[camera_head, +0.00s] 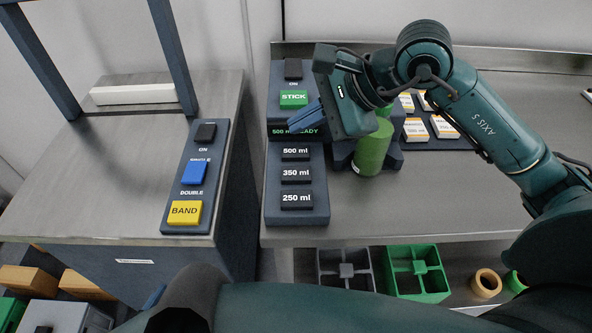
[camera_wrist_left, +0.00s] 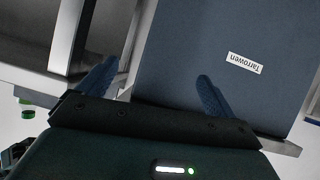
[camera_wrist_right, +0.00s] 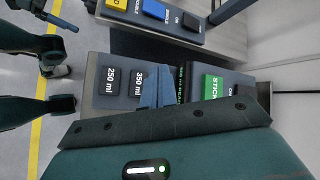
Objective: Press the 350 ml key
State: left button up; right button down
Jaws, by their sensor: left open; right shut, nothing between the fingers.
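The 350 ml key (camera_head: 296,175) is a dark key with white lettering on the blue-grey panel (camera_head: 272,205), between the 500 ml key (camera_head: 296,153) and the 250 ml key (camera_head: 297,200). The display (camera_head: 280,132) above them is lit green and reads 500 ml READY, partly covered. My right gripper (camera_head: 303,120) is shut and empty over the display, above the 500 ml key. In the right wrist view its fingers (camera_wrist_right: 158,92) hide the 500 ml key, beside the 350 ml key (camera_wrist_right: 137,83). My left gripper (camera_wrist_left: 155,85) is open and empty, low beside a dark cabinet.
A green STICK key (camera_head: 293,99) and a black key (camera_head: 293,69) sit higher on the panel. A green cylinder (camera_head: 372,152) stands right of the keys in a dark holder. Orange-white packs (camera_head: 444,127) lie farther right. A second panel (camera_head: 172,213) is on the left table.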

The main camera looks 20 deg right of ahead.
jog(key=b, duration=0.4)
send_over(285, 169)
jog(key=s+d, duration=0.2)
jog(key=d, duration=0.1)
notch_tip(285, 169, down, 7)
jog(key=shift+a+f, duration=0.1)
jog(key=shift+f, duration=0.05)
jog(key=shift+f+b, duration=0.6)
jog(key=shift+b, duration=0.2)
pick_arm(q)
jog(key=shift+a+f+n+t, duration=0.2)
jog(key=shift+f+t, duration=0.1)
jog(key=shift+f, duration=0.15)
jog(key=shift+a+f+n+t, duration=0.1)
jog(key=shift+f+n+t, duration=0.1)
jog(key=shift+f+t, duration=0.15)
jog(key=shift+f, duration=0.25)
jog(key=shift+f+b, duration=0.6)
jog(key=shift+b, duration=0.05)
pick_arm(e)
jog(key=shift+f, duration=0.4)
